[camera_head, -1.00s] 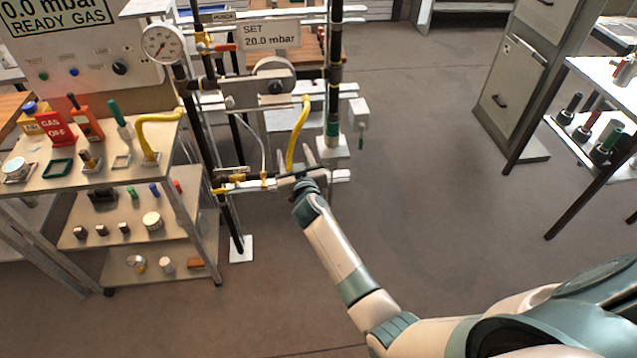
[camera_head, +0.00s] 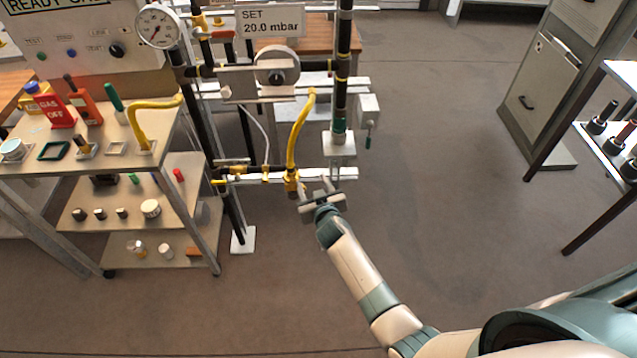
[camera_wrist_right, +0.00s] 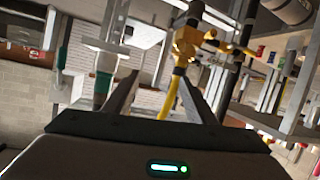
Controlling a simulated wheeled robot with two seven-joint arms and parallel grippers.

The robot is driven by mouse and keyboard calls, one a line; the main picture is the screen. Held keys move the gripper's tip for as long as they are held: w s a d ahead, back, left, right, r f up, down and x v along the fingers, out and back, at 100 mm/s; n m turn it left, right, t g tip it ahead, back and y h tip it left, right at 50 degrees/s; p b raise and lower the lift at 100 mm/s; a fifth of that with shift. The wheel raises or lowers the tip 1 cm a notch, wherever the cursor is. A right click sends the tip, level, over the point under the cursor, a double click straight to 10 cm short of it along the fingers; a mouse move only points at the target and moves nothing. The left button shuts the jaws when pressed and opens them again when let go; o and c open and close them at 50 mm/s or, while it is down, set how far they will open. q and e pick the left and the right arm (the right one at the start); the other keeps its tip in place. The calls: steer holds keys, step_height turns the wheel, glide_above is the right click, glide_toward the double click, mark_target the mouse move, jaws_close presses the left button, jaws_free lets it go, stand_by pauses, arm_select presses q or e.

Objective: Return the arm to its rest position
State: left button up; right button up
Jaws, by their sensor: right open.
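My right arm reaches in from the lower right of the head view. Its gripper (camera_head: 318,192) is open with nothing held, just in front of and below the pipe rig. In the right wrist view the two fingers (camera_wrist_right: 160,100) stand apart. A yellow hose (camera_head: 298,130) curves down to a brass fitting (camera_head: 291,180) close to the fingertips. In the wrist view the yellow fitting (camera_wrist_right: 187,42) shows beyond the fingers; I cannot tell the exact gap. My left gripper is not in view.
A cart (camera_head: 130,165) with tools and fittings stands at left. The pipe rig has a gauge (camera_head: 158,26) and a green-ended pipe (camera_head: 339,125). A cabinet (camera_head: 540,90) and a bench (camera_head: 615,140) stand at right. The floor (camera_head: 440,190) between is clear.

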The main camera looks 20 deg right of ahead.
steer(key=shift+s+d+f, duration=0.1)
steer(key=shift+d+f, duration=0.05)
steer(key=shift+f, duration=0.3)
stand_by(0.3)
steer(key=s+f+n+g+y, duration=0.15)
steer(key=s+f+g, duration=0.55)
steer(key=s+f, duration=1.95)
steer(key=s+d+f+g, duration=0.1)
steer(key=s+f, duration=0.4)
steer(key=s, duration=0.7)
steer(key=s+d+f+g+b, duration=0.1)
steer(key=s+f, duration=0.5)
steer(key=s, duration=0.6)
steer(key=s+d+f+g, duration=0.2)
steer(key=s+f+g, duration=0.2)
steer(key=s, duration=0.9)
steer(key=shift+d+f+b, duration=0.25)
steer(key=shift+f+b, duration=0.05)
steer(key=shift+f, duration=0.4)
